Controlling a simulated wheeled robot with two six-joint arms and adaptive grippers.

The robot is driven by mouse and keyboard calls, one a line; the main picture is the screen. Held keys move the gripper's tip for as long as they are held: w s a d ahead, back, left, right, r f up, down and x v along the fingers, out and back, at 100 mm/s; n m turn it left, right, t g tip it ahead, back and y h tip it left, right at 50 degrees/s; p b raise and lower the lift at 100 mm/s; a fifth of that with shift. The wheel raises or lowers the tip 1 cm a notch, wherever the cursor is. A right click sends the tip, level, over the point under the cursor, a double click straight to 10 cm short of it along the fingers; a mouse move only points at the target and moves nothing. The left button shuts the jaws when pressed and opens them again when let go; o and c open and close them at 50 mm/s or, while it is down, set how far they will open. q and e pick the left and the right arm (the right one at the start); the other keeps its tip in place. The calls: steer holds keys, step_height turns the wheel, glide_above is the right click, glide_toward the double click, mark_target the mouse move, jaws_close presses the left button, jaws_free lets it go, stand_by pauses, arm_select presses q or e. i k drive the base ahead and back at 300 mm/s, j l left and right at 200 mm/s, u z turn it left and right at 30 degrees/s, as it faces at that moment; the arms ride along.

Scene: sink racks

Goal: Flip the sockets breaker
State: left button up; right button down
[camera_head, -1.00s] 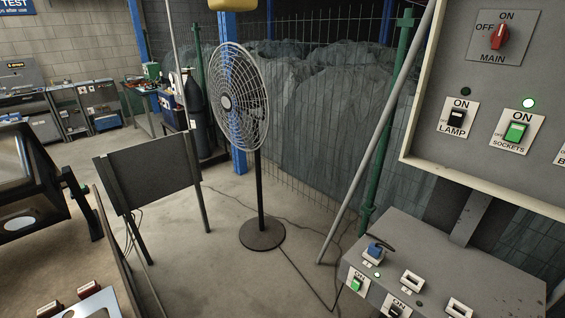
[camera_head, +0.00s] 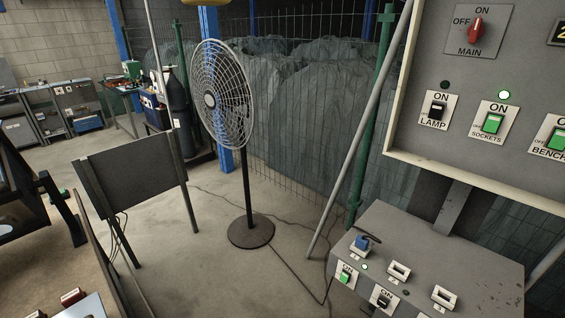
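The sockets breaker (camera_head: 493,122) is a green rocker on a white plate marked ON and SOCKETS, on the grey breaker panel (camera_head: 530,85) at the upper right. A green light (camera_head: 504,95) glows above it. The black lamp breaker (camera_head: 437,110) is to its left, with a dark light above. The green bench breaker (camera_head: 557,138) is to its right, cut by the frame edge. The red main switch (camera_head: 476,29) is above. Neither of my grippers is in view.
A grey socket box (camera_head: 430,255) stands below the panel, with a blue plug (camera_head: 362,243) in one socket and a lit green light. A standing fan (camera_head: 222,95) is at the centre, its cable running along the floor. A slanted pole (camera_head: 362,130) stands left of the panel.

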mark_target(493, 122)
steer(key=z, duration=1.4)
steer(key=j+u, duration=0.1)
steer(key=u, duration=0.15)
